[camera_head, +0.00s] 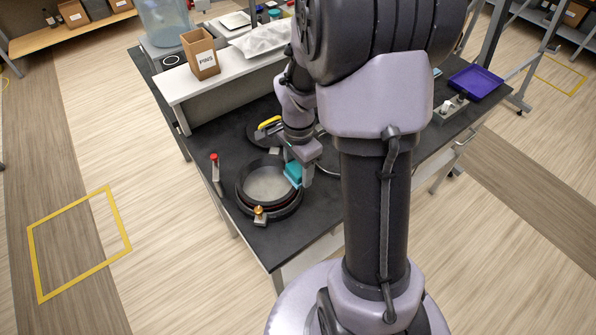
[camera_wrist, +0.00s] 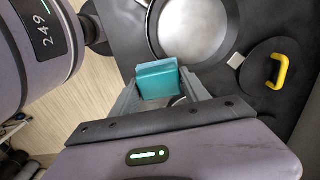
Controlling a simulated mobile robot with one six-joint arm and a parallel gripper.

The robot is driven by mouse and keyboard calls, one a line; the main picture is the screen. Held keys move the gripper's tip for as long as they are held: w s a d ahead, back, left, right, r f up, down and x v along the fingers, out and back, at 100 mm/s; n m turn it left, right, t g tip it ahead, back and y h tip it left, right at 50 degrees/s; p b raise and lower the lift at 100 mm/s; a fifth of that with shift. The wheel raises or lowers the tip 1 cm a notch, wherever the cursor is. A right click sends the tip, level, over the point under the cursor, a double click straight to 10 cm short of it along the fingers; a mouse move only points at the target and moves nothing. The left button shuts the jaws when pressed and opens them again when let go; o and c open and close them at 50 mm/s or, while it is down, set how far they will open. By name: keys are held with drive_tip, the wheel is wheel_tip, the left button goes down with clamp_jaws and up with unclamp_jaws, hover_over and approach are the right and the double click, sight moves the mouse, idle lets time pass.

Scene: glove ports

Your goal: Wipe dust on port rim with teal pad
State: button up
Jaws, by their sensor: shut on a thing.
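The port (camera_head: 267,184) is a black ring around a pale grey disc, near the front left end of the dark table. The port also shows at the top of the wrist view (camera_wrist: 196,25). My gripper (camera_head: 297,172) is shut on the teal pad (camera_head: 292,172), at the right side of the port rim. In the wrist view the teal pad (camera_wrist: 158,80) sits between the two fingers, close to the rim's near edge. I cannot tell whether the pad touches the rim. No dust can be made out on the rim, and my arm hides part of the table.
A round black cover with a yellow handle (camera_wrist: 279,71) lies beside the port. A red-topped clamp (camera_head: 215,170) stands left of the port, and a brass knob (camera_head: 259,211) is at its front. A white shelf (camera_head: 215,82) with a cardboard box (camera_head: 200,53) stands behind. A purple tray (camera_head: 475,80) is at right.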

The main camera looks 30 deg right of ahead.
drive_tip(key=shift+r+p, duration=0.7)
drive_tip(key=shift+r, duration=0.5)
